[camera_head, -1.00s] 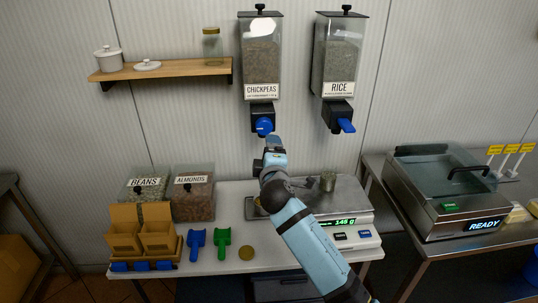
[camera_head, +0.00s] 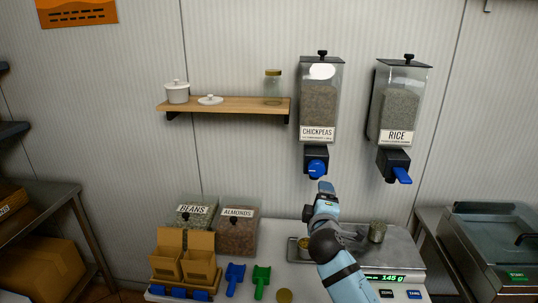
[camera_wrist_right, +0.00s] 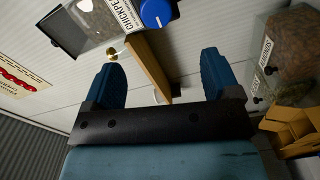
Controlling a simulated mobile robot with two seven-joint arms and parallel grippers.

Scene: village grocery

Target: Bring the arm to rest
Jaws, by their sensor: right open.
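My right arm (camera_head: 337,265) reaches up over the counter from the bottom of the head view. Its gripper (camera_head: 325,188) is just below the blue knob (camera_head: 317,168) of the chickpeas dispenser (camera_head: 319,105); contact cannot be told. In the wrist view the right gripper (camera_wrist_right: 160,75) has its two blue fingers wide apart with nothing gripped between them. The blue knob (camera_wrist_right: 156,12) shows beyond the fingers there. My left gripper is not in view.
The rice dispenser (camera_head: 399,105) hangs right. A wooden shelf (camera_head: 225,105) is at upper left.

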